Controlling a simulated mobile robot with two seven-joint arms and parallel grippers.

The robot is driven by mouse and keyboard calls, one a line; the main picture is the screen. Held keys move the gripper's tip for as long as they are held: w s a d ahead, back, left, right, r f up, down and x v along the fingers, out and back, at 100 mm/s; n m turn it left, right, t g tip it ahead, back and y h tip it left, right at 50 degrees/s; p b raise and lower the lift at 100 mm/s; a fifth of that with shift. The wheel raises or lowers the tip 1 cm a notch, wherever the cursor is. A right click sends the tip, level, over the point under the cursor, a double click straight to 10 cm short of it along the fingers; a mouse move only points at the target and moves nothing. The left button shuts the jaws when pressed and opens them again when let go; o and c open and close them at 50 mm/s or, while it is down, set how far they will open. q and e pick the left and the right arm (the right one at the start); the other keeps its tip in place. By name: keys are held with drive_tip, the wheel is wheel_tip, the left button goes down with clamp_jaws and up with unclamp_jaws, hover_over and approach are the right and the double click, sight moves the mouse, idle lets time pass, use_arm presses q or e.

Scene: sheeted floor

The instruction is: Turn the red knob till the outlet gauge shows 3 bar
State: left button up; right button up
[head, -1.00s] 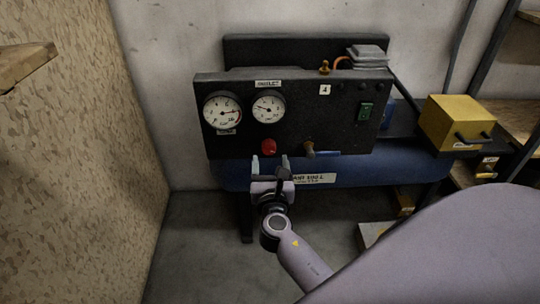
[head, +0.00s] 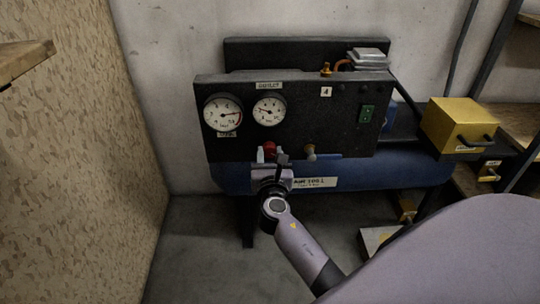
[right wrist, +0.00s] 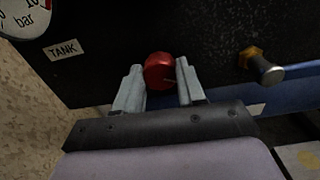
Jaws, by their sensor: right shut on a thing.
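The red knob (head: 270,149) sits low on the black panel (head: 310,110), below the outlet gauge. It also shows in the right wrist view (right wrist: 160,71). My right gripper (head: 270,156) is shut on the knob, with one pale finger on each side in the right wrist view (right wrist: 158,84). The outlet gauge (head: 269,111) is the right-hand dial under a small label. Its needle points to the left and slightly up, but its numbers are too small to read. My left gripper is not in view.
The tank gauge (head: 223,114) is left of the outlet gauge. The blue tank (head: 390,174) lies below the panel. A yellow box (head: 457,125) stands at the right, and a wooden wall (head: 90,170) at the left.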

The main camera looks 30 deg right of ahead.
drive_tip(key=m, duration=0.2)
drive_tip(key=shift+m+b, duration=0.35)
drive_tip(key=shift+m, duration=0.45)
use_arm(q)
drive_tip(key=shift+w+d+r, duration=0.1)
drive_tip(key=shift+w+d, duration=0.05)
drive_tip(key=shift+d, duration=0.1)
use_arm(e)
drive_tip(key=o, duration=1.1)
drive_tip(key=shift+c, duration=0.2)
drive_tip(key=shift+s, duration=0.1)
use_arm(q)
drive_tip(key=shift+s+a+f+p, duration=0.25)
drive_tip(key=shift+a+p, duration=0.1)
drive_tip(key=shift+p, duration=0.15)
use_arm(e)
drive_tip(key=v, duration=0.7)
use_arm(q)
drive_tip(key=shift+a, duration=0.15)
